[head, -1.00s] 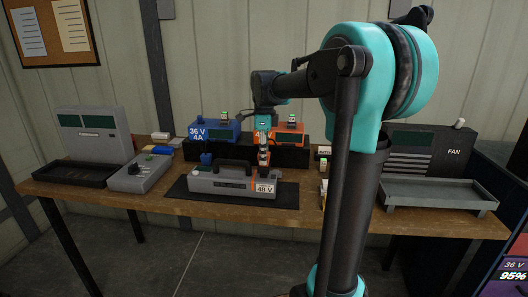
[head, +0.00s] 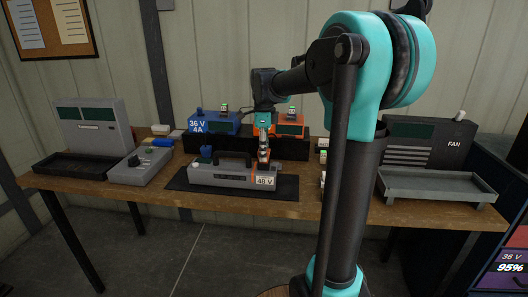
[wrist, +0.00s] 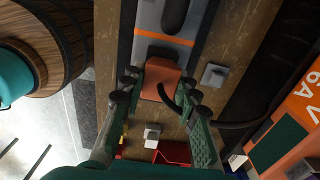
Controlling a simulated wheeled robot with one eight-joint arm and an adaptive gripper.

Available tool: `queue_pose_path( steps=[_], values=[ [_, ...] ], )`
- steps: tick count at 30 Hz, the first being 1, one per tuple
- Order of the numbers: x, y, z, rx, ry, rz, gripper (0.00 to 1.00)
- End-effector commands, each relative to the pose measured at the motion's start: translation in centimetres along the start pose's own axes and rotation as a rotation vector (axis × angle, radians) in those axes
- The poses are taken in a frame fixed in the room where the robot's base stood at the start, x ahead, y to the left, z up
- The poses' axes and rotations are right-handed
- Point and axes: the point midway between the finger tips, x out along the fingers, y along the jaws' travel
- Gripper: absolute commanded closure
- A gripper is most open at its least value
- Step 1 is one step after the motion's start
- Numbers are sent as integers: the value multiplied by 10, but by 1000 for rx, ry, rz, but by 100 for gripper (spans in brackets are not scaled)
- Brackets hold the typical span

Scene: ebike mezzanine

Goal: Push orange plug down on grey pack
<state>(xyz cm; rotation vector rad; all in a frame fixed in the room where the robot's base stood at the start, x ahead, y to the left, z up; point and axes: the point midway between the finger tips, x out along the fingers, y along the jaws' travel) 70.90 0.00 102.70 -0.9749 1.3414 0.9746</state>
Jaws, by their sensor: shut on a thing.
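The grey pack (head: 215,177), with a black handle, an orange stripe and a "48 V" label, lies on a dark mat on the bench. My gripper (head: 263,157) is over its right end, pointing down. In the wrist view my gripper (wrist: 160,90) is shut on the orange plug (wrist: 161,76), with a finger on each side. A dark cable curves from the plug. The plug is at the end of the grey pack (wrist: 165,20), beyond the orange stripe. The socket under it is hidden, so I cannot tell how deep the plug sits.
Behind the pack stand a blue 36 V 4A charger (head: 212,124) and an orange charger (head: 290,126) on a black riser. A blue plug (head: 206,152) is near the pack's left end. A grey switch box (head: 140,167) stands left, a grey FAN tray (head: 436,188) right.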

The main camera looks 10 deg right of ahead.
Motion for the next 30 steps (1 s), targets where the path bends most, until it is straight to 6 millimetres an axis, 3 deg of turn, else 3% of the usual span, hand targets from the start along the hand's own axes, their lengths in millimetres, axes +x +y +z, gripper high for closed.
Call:
queue_pose_path(
  steps=[11,12,17,26,30],
  values=[
    [3,0,0,0,0,0,100],
    [3,0,0,0,0,0,65],
    [3,0,0,0,0,0,45],
    [2,0,0,0,0,0,45],
    [-8,0,0,0,0,0,45]
  ],
)
